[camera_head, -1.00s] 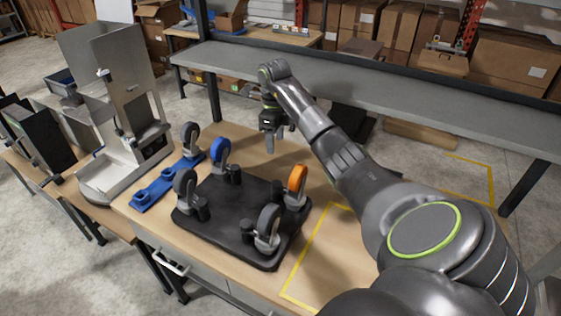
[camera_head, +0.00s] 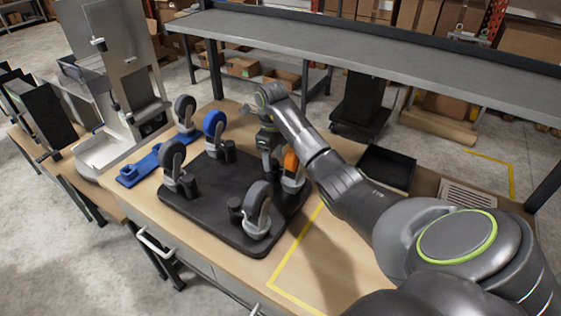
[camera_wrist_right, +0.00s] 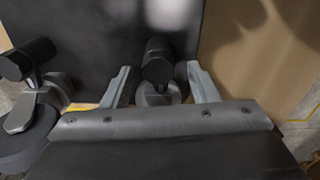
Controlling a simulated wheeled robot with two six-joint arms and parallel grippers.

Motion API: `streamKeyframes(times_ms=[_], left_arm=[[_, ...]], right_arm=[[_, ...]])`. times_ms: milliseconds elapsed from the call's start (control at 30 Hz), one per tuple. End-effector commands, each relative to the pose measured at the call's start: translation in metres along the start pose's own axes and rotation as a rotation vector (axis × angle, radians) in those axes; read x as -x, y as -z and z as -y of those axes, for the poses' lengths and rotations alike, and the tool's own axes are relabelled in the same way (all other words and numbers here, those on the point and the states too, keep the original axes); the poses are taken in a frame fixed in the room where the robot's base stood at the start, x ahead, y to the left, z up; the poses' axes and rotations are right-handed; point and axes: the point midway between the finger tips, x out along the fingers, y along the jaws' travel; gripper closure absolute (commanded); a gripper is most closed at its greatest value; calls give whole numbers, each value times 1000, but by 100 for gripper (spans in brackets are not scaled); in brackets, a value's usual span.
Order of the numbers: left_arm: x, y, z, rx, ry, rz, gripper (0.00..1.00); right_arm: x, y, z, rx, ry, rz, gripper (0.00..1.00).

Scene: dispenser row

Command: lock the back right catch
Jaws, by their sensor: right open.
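The black board (camera_head: 215,205) lies on the workbench with casters standing wheel-up on it. The back right caster has an orange wheel (camera_head: 291,164), partly covered by my right arm. My right gripper (camera_head: 270,165) is low beside that wheel. In the right wrist view, its two open fingers (camera_wrist_right: 160,85) stand either side of a black cylindrical catch (camera_wrist_right: 157,60) by a grey caster bracket. I cannot tell whether they touch it. In the head view this catch is hidden behind the gripper. My left gripper is not in view.
A blue-wheeled caster (camera_head: 214,124) is at the back left, and grey-wheeled casters stand at front left (camera_head: 172,158) and front right (camera_head: 257,203). A blue holder (camera_head: 140,170) lies left of the board. A black tray (camera_head: 386,166) is on the bench, right of my forearm.

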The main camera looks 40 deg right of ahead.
Motion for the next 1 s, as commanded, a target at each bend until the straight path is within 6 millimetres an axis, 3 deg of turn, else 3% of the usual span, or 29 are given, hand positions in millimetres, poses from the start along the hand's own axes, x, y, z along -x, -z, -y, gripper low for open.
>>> streamKeyframes(times_ms=[400,767,1000], left_arm=[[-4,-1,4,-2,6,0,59],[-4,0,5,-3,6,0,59],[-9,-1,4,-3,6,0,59]], right_arm=[[-8,-3,-4,2,0,-1,46],[-8,-3,-4,2,0,-1,91],[-9,-3,-4,-83,1,0,91]])
